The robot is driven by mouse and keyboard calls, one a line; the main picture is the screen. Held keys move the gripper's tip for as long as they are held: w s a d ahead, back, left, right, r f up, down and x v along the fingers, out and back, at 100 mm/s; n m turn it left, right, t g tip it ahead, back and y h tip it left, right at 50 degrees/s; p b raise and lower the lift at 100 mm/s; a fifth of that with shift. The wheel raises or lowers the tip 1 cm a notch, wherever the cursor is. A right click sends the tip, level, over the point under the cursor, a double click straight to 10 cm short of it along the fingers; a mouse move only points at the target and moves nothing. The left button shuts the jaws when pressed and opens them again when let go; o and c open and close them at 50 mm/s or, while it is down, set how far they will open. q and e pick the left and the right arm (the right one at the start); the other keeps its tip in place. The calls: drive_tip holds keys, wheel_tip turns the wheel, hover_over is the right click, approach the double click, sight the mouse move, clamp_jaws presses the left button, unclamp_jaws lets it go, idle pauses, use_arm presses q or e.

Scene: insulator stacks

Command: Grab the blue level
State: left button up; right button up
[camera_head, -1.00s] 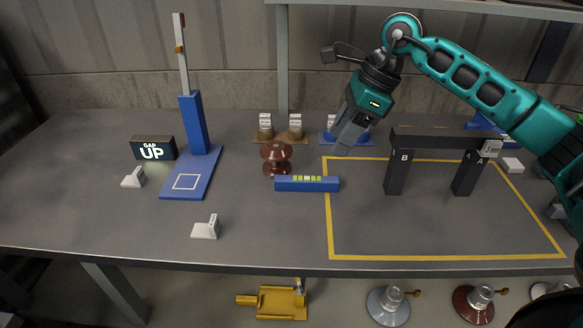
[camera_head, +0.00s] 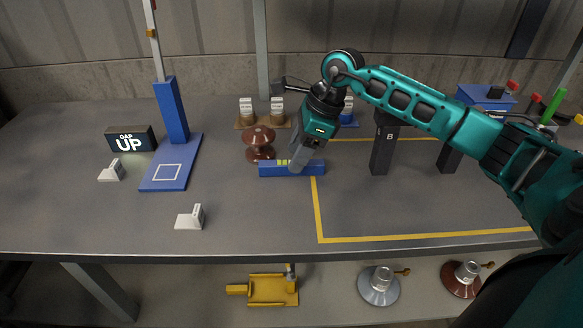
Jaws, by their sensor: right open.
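The blue level (camera_head: 269,170) lies on the grey table, just left of the yellow outline's left line. Its yellow-green vial part shows in the middle. My right gripper (camera_head: 296,168) points down at the level's right half and hides part of it. Its fingers look grey and overlap the level in the picture; I cannot tell whether they touch it or straddle it. The gripper is open. My left gripper is not in view.
A brown insulator (camera_head: 259,143) stands just behind the level. A black bridge with post B (camera_head: 383,150) stands to the right. A blue stand (camera_head: 173,150), a "GAP UP" sign (camera_head: 130,139) and white blocks (camera_head: 190,217) are to the left. Table in front of the level is clear.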

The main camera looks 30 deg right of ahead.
drive_tip(key=shift+x, duration=1.1)
drive_tip(key=shift+r, duration=0.1)
clamp_jaws()
